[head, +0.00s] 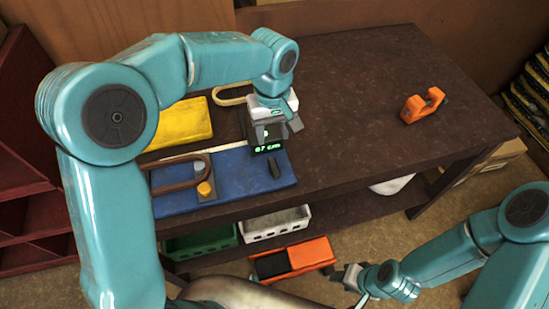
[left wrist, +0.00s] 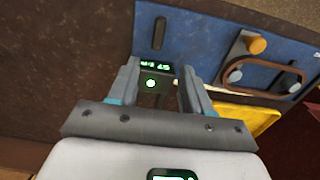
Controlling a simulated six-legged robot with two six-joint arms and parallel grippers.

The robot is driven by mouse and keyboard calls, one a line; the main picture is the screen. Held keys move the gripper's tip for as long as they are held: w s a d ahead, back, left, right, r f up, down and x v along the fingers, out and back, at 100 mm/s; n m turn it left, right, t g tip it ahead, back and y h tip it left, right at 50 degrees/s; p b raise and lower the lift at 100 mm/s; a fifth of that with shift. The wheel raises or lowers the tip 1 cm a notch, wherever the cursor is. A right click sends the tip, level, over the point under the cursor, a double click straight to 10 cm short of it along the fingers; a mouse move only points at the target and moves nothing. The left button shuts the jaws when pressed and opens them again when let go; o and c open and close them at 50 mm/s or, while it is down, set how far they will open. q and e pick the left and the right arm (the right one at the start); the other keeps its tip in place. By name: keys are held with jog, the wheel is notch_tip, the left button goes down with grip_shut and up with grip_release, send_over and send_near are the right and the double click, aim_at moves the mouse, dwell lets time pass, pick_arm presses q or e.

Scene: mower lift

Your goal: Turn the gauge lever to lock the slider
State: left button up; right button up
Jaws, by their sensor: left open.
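A gauge with a green lit readout (head: 268,148) sits at the far edge of the blue board (head: 235,188); the readout also shows in the left wrist view (left wrist: 156,66). Contact cannot be told. My right gripper (head: 347,277) is low, away from the bench; its jaws are unclear.
A brown belt loop (head: 160,188) and an orange knob (head: 205,188) are left on the board. A yellow block (head: 183,122) and a pale loop (head: 230,100) lie behind. An orange bracket (head: 422,104) stands far right. The bench top (head: 345,110) between is clear.

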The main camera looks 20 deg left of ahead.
aim_at(274, 166)
pick_arm(q)
notch_tip(274, 166, down, 12)
jog(key=shift+f+p, duration=0.15)
jog(key=shift+p, duration=0.5)
jog(key=shift+w+d+f, duration=0.15)
jog(key=shift+d+f, duration=0.05)
jog(key=shift+f, duration=0.3)
jog(key=shift+a, duration=0.1)
jog(key=shift+s, duration=0.2)
jog(key=shift+c, duration=0.7)
jog(key=shift+w, duration=0.1)
grip_shut()
